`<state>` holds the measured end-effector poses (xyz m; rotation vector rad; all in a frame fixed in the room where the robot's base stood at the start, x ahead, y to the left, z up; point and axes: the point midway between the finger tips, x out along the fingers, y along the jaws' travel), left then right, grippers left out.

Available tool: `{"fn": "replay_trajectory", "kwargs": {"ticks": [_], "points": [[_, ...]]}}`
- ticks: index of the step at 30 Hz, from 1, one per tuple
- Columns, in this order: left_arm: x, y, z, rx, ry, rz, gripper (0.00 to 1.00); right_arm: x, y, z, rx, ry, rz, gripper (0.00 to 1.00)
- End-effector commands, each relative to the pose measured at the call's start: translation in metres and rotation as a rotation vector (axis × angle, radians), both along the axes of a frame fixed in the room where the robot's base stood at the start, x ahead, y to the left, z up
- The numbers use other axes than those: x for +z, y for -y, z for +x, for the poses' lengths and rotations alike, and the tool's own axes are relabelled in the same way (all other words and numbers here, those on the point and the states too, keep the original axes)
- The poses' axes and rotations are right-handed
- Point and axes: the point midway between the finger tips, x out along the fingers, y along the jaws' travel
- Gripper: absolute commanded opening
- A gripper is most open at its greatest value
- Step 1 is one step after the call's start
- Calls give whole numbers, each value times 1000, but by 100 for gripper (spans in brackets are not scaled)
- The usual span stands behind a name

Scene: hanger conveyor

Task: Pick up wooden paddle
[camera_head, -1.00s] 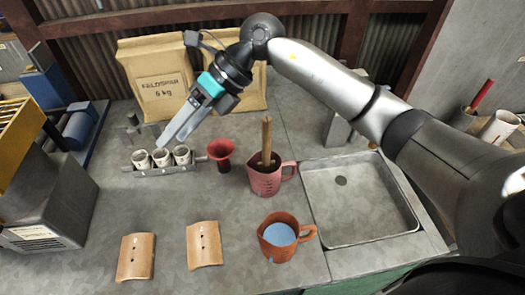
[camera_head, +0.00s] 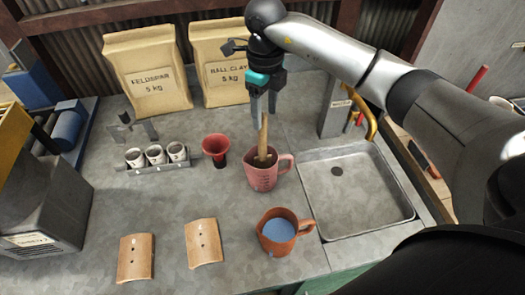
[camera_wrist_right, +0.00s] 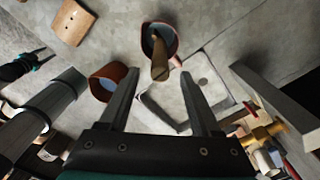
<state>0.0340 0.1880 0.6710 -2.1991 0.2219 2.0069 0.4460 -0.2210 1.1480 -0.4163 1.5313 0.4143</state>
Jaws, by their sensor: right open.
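The wooden paddle (camera_head: 263,140) stands nearly upright in a pink measuring jug (camera_head: 262,178), its lower end hidden inside. My right gripper (camera_head: 263,112) points down at the top of the handle, its fingers open. In the right wrist view the paddle (camera_wrist_right: 160,66) shows between and beyond the two open fingers (camera_wrist_right: 160,90), inside the jug's rim (camera_wrist_right: 173,34); I cannot tell whether they touch it. My left gripper is outside the head view; a black and teal part, probably it (camera_wrist_right: 22,66), shows at the left of the right wrist view, its jaws unclear.
An orange mug (camera_head: 277,240) of blue liquid stands in front of the jug. A red funnel (camera_head: 216,147) and a rack of small cups (camera_head: 157,166) are left, a sink (camera_head: 335,200) right. Two curved tiles (camera_head: 204,243) lie front left. Two powder bags (camera_head: 148,75) stand behind.

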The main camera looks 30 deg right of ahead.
Motion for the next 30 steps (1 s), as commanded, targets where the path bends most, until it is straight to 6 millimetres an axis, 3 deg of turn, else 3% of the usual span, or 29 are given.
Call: {"fn": "replay_trajectory", "kwargs": {"ticks": [8,16,25,30], "points": [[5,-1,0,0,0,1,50,-22,-2,1,2,-4,2,65],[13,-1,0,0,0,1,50,-60,-4,4,2,-3,1,65],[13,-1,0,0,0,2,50,-66,-4,5,2,0,1,65],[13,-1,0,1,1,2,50,-66,-4,5,2,0,1,47]]}}
